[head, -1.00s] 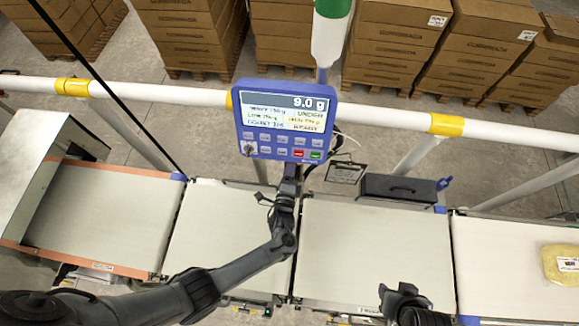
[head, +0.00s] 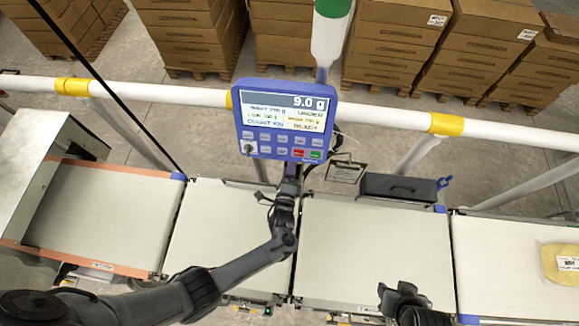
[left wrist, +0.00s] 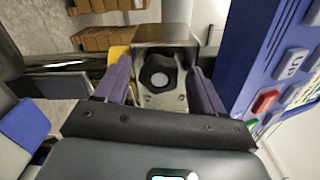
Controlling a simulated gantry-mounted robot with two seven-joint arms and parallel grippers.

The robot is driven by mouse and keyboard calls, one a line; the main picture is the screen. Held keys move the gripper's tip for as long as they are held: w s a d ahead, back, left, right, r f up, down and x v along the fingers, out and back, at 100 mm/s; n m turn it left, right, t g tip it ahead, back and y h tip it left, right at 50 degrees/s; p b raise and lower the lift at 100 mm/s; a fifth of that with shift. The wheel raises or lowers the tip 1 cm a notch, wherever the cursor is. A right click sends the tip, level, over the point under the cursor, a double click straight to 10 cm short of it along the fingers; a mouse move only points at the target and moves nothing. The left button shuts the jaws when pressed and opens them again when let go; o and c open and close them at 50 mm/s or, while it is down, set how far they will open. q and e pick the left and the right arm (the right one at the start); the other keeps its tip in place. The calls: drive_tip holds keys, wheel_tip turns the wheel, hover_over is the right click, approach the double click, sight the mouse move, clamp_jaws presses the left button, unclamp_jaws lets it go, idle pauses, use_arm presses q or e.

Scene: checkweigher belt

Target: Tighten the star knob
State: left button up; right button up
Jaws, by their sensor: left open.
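The star knob (left wrist: 160,74) shows in the left wrist view as a black round knob with a pale centre, on a metal bracket (left wrist: 165,38). My left gripper (left wrist: 158,78) is open, with one purple finger on each side of the knob; I cannot tell whether they touch it. In the head view my left gripper (head: 289,182) is just below the blue indicator (head: 283,120), and the knob is hidden there. My right gripper (head: 400,300) is at the bottom right over the belt, apart from the knob; its jaw opening is unclear.
The indicator's keypad side stands close at the right of the left wrist view. Pale belts (head: 375,250) run across below, mostly bare. A yellow pack (head: 560,263) lies at the far right. A black box (head: 398,188) and a white rail (head: 390,117) stand behind the belts.

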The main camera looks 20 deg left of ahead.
use_arm(q)
drive_tip(key=shift+s, duration=0.15)
drive_tip(key=v, duration=1)
drive_tip(key=shift+s, duration=0.25)
drive_tip(key=shift+d, duration=0.1)
